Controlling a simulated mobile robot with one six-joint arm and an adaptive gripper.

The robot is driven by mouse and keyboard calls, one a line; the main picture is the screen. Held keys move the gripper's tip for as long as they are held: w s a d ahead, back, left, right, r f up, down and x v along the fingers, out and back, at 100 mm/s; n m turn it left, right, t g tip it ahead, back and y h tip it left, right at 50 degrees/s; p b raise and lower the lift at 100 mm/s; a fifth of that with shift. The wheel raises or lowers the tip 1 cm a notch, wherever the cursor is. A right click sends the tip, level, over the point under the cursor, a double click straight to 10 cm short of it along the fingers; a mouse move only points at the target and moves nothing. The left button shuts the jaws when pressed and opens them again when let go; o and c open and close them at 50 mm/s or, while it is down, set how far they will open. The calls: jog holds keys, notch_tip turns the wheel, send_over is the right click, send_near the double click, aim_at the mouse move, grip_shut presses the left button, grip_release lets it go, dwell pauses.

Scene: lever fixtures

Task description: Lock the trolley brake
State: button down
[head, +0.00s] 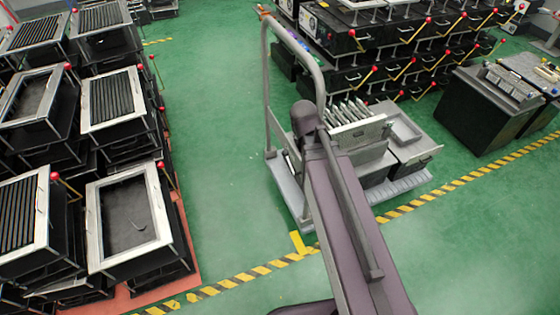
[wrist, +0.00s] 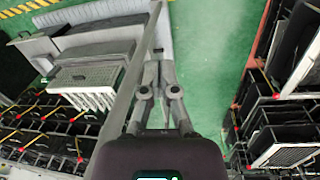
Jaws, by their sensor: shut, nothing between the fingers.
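The trolley (head: 285,190) stands on the green floor in the head view, with a grey platform and a tall bent tube handle (head: 268,90). A small orange-brown part (head: 263,11) sits at the handle's upper left end; I cannot tell whether it is the brake. No brake lever or pedal can be clearly made out. My arm covers part of the trolley in the head view, and my gripper cannot be made out there. In the wrist view my gripper (wrist: 159,68) is shut and empty, just right of a slanting grey handle bar (wrist: 138,75) and the platform edge.
Machine parts (head: 385,140) load the trolley. Stacked black units with red-knobbed levers stand at left (head: 125,215) and at back right (head: 400,50). A black cabinet (head: 485,110) stands at right. Green floor is clear left of the trolley; a yellow-black stripe (head: 440,190) crosses in front.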

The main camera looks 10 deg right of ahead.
jog(key=w+a+f+n+t+h+b, duration=0.1)
jog(key=w+f+n+h+b, duration=0.15)
jog(key=w+f+b, duration=0.5)
jog(key=w+a+f+n+t+h+b, duration=0.15)
jog(key=w+f+n+b, duration=0.3)
jog(key=f+b, duration=0.6)
jog(key=w+a+f+n+t+h+b, duration=0.2)
jog(key=w+a+f+n+b, duration=0.2)
jog(key=w+f+b, duration=0.3)
jog(key=w+a+f+n+t+h+b, duration=0.2)
jog(key=w+a+f+b, duration=0.4)
jog(key=b, duration=1)
jog(key=shift+w+a+f+n+h, duration=0.4)
jog(key=shift+w+n+h, duration=0.45)
jog(key=shift+n, duration=0.45)
jog(key=shift+w+d, duration=0.1)
jog(key=shift+d, duration=0.05)
jog(key=b+x, duration=0.5)
jog(key=x, duration=0.5)
jog(key=shift+s+d+r+p, duration=0.2)
jog(key=shift+s+r+p, duration=0.1)
jog(key=shift+r+p, duration=0.35)
jog(key=shift+s+d+r+p, duration=0.15)
jog(key=shift+s+r+p, duration=0.25)
jog(key=shift+p, duration=0.3)
jog(key=shift+s+d+r+p, duration=0.2)
jog(key=shift+r+p, duration=0.45)
jog(key=shift+p, duration=0.05)
jog(key=shift+d+r, duration=0.15)
jog(key=shift+d, duration=0.1)
